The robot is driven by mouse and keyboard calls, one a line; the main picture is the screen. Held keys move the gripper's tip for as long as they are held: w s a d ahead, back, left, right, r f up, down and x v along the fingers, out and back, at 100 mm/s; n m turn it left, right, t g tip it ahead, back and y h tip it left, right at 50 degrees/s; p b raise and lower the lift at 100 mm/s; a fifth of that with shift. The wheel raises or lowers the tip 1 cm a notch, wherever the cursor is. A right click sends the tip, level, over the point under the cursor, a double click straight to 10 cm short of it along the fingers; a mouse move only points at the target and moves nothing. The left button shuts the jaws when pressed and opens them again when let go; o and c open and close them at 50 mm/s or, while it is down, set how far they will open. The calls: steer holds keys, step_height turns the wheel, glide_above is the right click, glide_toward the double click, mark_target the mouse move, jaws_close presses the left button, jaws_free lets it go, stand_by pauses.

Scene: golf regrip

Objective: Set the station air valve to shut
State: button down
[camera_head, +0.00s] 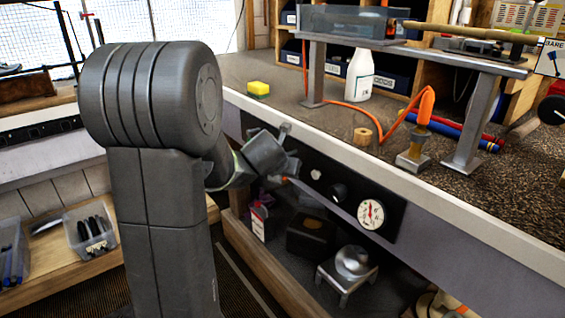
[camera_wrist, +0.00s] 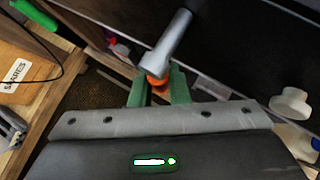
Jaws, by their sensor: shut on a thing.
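The station air valve sits on the black panel (camera_head: 393,222) under the front edge of the bench. In the wrist view its grey rod-like part (camera_wrist: 172,45) runs down to an orange end (camera_wrist: 155,82). My gripper (camera_wrist: 158,88) is shut on that orange end, with a green finger on each side. In the head view my gripper (camera_head: 284,172) is at the left end of the panel and hides most of the valve. I cannot tell which setting the valve is at. A round white gauge (camera_head: 371,214) is to the right on the panel.
The bench edge (camera_head: 420,187) overhangs just above. A shelf below holds a dark box (camera_head: 311,235) and a metal stand (camera_head: 347,272). An orange hose (camera_head: 400,122) and yellow sponge (camera_head: 258,88) are on the bench.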

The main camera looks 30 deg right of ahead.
steer(key=shift+s+f+g+p, duration=0.1)
steer(key=shift+s+g+p, duration=0.1)
steer(key=shift+g+p, duration=0.25)
steer(key=c, duration=1.7)
jaws_free()
steer(key=shift+a+r, duration=0.1)
steer(key=shift+r, duration=0.1)
steer(key=p+v, duration=0.5)
steer(key=v, duration=0.8)
steer(key=shift+s+a, duration=0.15)
steer(key=shift+s, duration=0.1)
